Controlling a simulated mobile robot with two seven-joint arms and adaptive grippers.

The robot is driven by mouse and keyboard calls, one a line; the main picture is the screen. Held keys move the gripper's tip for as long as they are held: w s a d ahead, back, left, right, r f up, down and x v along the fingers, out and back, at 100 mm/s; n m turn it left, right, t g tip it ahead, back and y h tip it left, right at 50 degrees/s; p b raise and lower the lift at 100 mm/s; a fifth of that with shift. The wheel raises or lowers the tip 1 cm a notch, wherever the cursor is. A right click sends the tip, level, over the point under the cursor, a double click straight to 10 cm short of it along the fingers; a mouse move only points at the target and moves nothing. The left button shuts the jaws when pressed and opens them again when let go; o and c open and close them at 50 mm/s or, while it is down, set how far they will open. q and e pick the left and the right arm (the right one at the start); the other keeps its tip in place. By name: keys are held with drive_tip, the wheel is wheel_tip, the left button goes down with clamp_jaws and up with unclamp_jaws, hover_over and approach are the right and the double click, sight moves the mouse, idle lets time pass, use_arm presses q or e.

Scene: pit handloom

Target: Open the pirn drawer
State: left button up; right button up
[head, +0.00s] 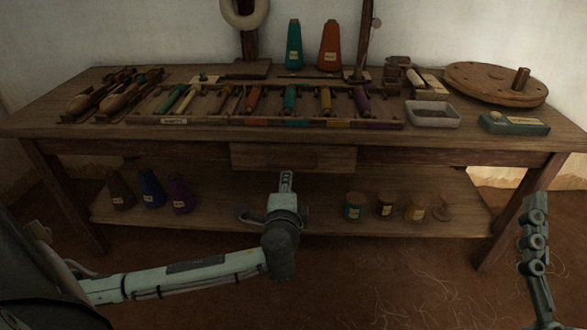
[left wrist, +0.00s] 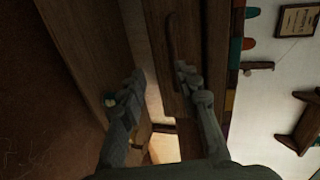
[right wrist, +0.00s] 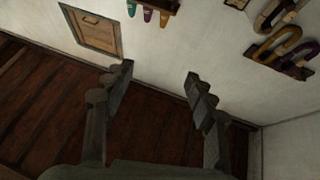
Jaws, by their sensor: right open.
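The pirn drawer (head: 340,158) is a wooden front under the middle of the table top and looks shut. Its front (left wrist: 190,88) with a dark bar handle (left wrist: 172,40) also shows in the left wrist view. My left gripper (head: 286,176) is in front of the drawer, at its lower edge in the head view.
The table top (head: 210,137) bears shuttles (head: 92,97), a rack of coloured pirns, a grey tray (head: 433,121) and a round wooden disc (head: 495,95). The lower shelf (head: 240,222) holds cones at left and spools (head: 414,210) at right.

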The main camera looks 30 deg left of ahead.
sight(290, 166)
use_arm(q)
drive_tip(key=shift+m+t, duration=0.3)
drive_tip(key=shift+r+b+x, duration=0.25)
drive_tip(key=shift+x, duration=1.2)
drive_tip(key=shift+r+b+x, duration=0.2)
drive_tip(key=shift+r+x, duration=0.1)
drive_tip(key=shift+x, duration=1.15)
drive_tip(key=shift+r+b+x, duration=0.25)
drive_tip(key=shift+x, duration=1.15)
use_arm(e)
drive_tip(key=shift+s+d+r+t+y, duration=0.2)
drive_tip(key=shift+s+r+t, duration=0.4)
drive_tip(key=shift+r, duration=0.2)
drive_tip(key=shift+s+d+r+t+y, duration=0.1)
drive_tip(key=shift+s+d+r+t, duration=0.05)
drive_tip(key=shift+s+r+t, duration=0.5)
drive_tip(key=shift+s+d+r+t+y, duration=0.1)
drive_tip(key=shift+s+d+r+t, duration=0.1)
drive_tip(key=shift+s+r+t, duration=0.45)
use_arm(q)
drive_tip(key=shift+w, duration=0.2)
use_arm(e)
drive_tip(key=shift+w+r, duration=0.2)
drive_tip(key=shift+r, duration=0.05)
use_arm(q)
clamp_jaws()
